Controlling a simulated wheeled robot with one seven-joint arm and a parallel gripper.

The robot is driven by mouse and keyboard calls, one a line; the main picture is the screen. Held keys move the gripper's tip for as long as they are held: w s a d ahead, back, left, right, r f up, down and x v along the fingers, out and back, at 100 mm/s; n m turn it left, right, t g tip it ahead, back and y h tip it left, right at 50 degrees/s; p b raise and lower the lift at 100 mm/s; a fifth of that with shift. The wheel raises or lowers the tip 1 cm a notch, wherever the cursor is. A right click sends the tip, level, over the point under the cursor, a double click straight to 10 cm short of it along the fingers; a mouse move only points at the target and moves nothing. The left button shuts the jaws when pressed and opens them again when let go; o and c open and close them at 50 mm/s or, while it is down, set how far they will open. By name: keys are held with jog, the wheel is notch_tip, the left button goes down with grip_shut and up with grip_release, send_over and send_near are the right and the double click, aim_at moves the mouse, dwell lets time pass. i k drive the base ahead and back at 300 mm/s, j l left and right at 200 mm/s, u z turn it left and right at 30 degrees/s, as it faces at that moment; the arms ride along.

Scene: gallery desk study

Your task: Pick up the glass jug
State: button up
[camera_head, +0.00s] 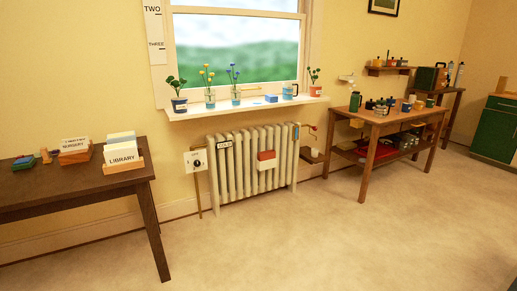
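A small glass jug (288,92) stands on the right half of the white windowsill (240,107). It looks blue in its lower part and has a dark handle on its right side. A small blue block-like thing (271,98) lies just left of it. My gripper is not in view, and nothing is seen touching the jug.
Potted plants and glass vases with flowers (209,97) stand along the sill. A radiator (254,165) is below it. A brown desk (75,187) is at left, a cluttered wooden table (398,116) at right. The carpet (300,245) between them is clear.

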aim_at(288, 89)
jog(key=i, duration=2.15)
jog(key=i+z, duration=0.2)
jog(key=i, duration=0.4)
jog(key=i+j+z, duration=0.15)
jog(key=i, duration=0.4)
jog(key=i+j+z, duration=0.2)
jog(key=i, duration=0.4)
jog(key=i+j+z, duration=0.9)
jog(key=i+l, duration=0.05)
jog(key=i, duration=0.1)
